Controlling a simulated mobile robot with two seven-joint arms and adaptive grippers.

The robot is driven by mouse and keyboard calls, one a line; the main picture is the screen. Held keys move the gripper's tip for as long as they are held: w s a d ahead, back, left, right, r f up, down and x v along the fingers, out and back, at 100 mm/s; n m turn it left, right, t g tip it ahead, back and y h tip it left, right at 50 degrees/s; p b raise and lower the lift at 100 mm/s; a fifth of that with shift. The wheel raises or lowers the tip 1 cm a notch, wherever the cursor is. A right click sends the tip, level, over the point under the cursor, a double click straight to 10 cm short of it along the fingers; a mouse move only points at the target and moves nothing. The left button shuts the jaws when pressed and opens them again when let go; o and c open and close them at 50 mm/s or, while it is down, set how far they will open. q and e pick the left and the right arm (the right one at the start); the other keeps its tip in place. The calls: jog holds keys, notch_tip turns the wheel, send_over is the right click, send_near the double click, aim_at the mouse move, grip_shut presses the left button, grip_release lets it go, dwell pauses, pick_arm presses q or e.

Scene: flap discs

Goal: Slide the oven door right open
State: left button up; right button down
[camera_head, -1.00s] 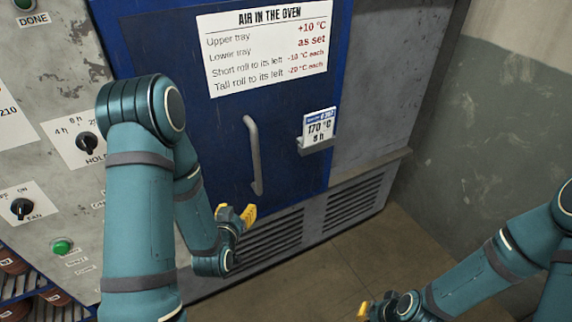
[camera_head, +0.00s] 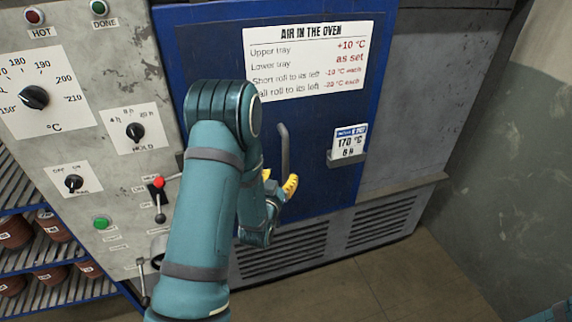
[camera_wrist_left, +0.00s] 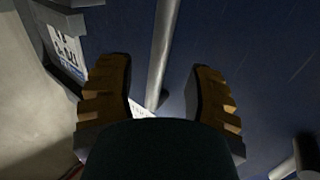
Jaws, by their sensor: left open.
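The oven door (camera_head: 310,125) is a blue panel that looks shut. Its upright grey bar handle (camera_head: 284,150) is at the middle of the panel. My left gripper (camera_head: 278,185), with yellow fingers, is open at the lower part of the handle. In the left wrist view the handle (camera_wrist_left: 163,50) runs down between the two open fingers (camera_wrist_left: 160,95), with gaps on both sides. It appears apart from both fingers. My left arm covers the left part of the door. My right gripper is out of view.
A control panel (camera_head: 95,70) with knobs, lamps and a lever stands left of the door. A temperature card (camera_head: 348,141) sits in a holder right of the handle. Racks with brown rolls (camera_head: 52,224) are at lower left. The floor (camera_head: 385,275) in front is clear.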

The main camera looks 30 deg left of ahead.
aim_at(285, 168)
pick_arm(q)
jog(key=x, duration=0.5)
jog(key=shift+w+a, duration=0.1)
jog(key=shift+w, duration=0.3)
grip_shut()
